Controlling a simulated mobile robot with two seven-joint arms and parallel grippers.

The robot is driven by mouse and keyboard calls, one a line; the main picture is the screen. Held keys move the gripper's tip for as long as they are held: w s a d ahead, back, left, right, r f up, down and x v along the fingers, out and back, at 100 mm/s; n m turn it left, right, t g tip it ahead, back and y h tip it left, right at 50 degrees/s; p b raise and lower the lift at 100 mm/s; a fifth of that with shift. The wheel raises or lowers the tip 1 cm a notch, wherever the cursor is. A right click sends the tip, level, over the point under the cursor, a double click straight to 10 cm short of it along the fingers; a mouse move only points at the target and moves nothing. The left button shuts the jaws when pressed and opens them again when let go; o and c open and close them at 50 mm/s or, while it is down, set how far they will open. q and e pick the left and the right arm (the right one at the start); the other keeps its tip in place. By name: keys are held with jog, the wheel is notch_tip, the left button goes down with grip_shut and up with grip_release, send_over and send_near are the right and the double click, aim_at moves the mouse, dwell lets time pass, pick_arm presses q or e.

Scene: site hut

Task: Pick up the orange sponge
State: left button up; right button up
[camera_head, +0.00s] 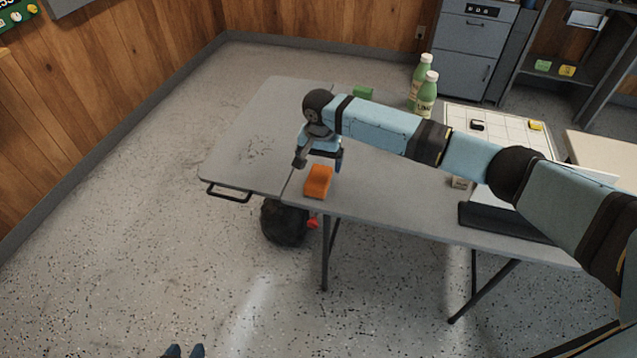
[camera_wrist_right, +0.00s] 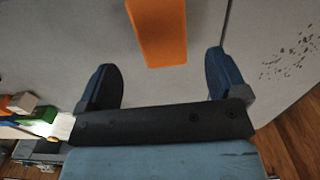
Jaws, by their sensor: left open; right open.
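The orange sponge (camera_head: 318,182) lies on the grey folding table (camera_head: 255,140), near its front edge beside the table's seam. My right gripper (camera_head: 319,163) is open and empty, pointing down just above and behind the sponge. In the right wrist view the sponge (camera_wrist_right: 158,32) shows ahead of the gap between the open fingers (camera_wrist_right: 161,68), apart from both; its far end is cut off by the frame.
A green block (camera_head: 362,93) and two green bottles (camera_head: 425,95) stand toward the table's back. A white gridded board (camera_head: 500,122), a small box (camera_head: 460,182) and a dark flat object (camera_head: 505,222) are to the right. A black bag (camera_head: 284,222) sits underneath.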

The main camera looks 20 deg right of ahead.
aim_at(319, 177)
jog(key=shift+a+f+b, duration=0.15)
jog(key=shift+f+b, duration=0.3)
jog(key=shift+f, duration=2.65)
jog(key=shift+s, duration=0.1)
jog(key=c, duration=1)
